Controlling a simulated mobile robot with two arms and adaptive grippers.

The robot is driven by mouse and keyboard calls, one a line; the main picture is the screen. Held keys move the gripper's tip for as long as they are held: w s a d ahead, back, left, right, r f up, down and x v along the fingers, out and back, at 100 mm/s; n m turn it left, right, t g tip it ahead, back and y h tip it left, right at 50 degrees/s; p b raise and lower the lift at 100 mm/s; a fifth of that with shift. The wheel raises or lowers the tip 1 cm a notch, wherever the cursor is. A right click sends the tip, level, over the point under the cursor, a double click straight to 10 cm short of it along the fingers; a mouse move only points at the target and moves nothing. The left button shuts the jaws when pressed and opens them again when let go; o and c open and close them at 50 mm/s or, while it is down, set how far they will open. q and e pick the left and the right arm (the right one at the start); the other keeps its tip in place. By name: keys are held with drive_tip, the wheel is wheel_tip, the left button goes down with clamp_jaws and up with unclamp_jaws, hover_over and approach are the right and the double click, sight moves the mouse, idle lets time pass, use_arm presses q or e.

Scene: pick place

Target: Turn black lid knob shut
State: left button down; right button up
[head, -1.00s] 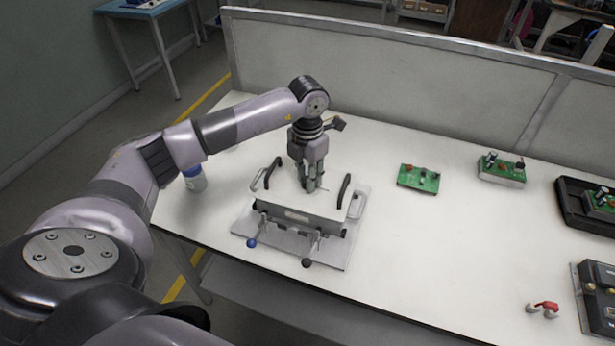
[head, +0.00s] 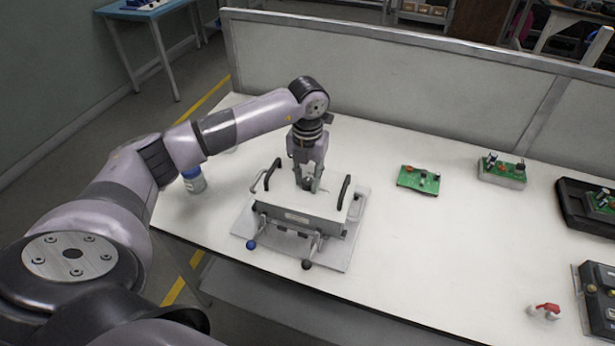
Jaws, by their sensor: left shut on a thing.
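A grey metal fixture box (head: 297,217) with a flat lid stands on a base plate (head: 343,251) at the middle of the white table. Two black handles stand on the lid, one at the left (head: 272,174) and one at the right (head: 344,192). Two levers with ball ends, one blue (head: 251,245) and one black (head: 307,265), stick out at the front. My left gripper (head: 309,187) points down at the lid's middle, between the handles. It is shut on the lid knob, which its fingers mostly hide. My right gripper is not in view.
A green circuit board (head: 419,180) lies right of the fixture, and another sits on a grey block (head: 502,170). A black tray (head: 588,206) and a red-handled part (head: 546,309) are further right. A bottle (head: 194,180) stands at the left edge.

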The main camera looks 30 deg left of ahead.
sight(307, 181)
use_arm(q)
drive_tip(key=c, duration=1.3)
unclamp_jaws()
wheel_tip(307, 181, up, 12)
drive_tip(key=shift+s+f, duration=0.1)
